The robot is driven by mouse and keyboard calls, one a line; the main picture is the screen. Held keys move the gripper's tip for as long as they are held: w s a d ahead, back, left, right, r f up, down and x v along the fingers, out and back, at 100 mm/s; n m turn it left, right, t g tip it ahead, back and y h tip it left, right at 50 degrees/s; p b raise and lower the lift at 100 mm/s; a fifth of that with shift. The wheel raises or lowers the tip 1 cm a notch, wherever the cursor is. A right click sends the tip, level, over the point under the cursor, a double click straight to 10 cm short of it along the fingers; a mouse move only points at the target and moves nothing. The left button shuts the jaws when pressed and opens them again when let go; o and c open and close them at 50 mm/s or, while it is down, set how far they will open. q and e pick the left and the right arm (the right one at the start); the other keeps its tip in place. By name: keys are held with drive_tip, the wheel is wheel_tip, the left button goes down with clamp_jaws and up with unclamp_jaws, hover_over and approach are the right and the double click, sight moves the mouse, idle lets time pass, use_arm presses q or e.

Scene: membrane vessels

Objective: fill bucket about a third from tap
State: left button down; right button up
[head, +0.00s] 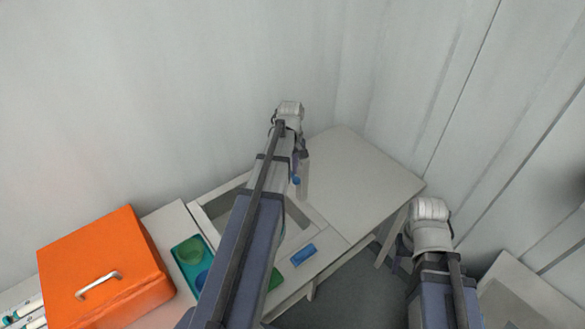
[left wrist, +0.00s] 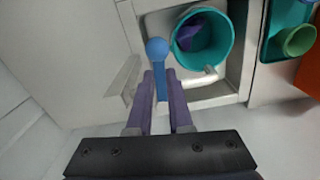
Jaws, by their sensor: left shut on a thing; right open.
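A teal bucket (left wrist: 222,42) stands in the sink (left wrist: 152,25), upright, with a purple shape inside it; I cannot tell whether that is water. A pale tap spout (left wrist: 200,79) reaches to the bucket's near rim. My left gripper (left wrist: 159,88) is shut on the blue tap lever (left wrist: 158,49), whose round end sticks out past the fingertips. In the head view the lever's blue end (head: 296,181) shows beside my left arm, which hides the bucket. My right gripper (head: 391,257) is open and empty, low beside the counter's right side, partly hidden by its wrist.
A blue block (head: 303,254) lies on the counter's front edge. To the left are a teal tray (head: 181,265) with a green bowl (head: 188,250), and an orange box (head: 105,265) with a handle. The counter's right part (head: 365,175) is clear, with walls close behind.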

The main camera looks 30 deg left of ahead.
use_arm(q)
drive_tip(key=shift+s+a+m, duration=0.35)
drive_tip(key=shift+a+m, duration=0.05)
drive_tip(key=shift+m, duration=0.75)
drive_tip(key=shift+s+a+m, duration=0.35)
drive_tip(key=shift+s+m, duration=0.05)
drive_tip(key=shift+m, duration=0.8)
drive_tip(key=shift+s+a+m, duration=0.35)
drive_tip(key=shift+a+m, duration=0.05)
drive_tip(key=shift+m, duration=0.75)
drive_tip(key=c, duration=0.8)
unclamp_jaws()
wheel_tip(320, 180, up, 8)
drive_tip(key=p, duration=0.7)
drive_tip(key=shift+f+p, duration=0.1)
drive_tip(key=shift+p, duration=0.3)
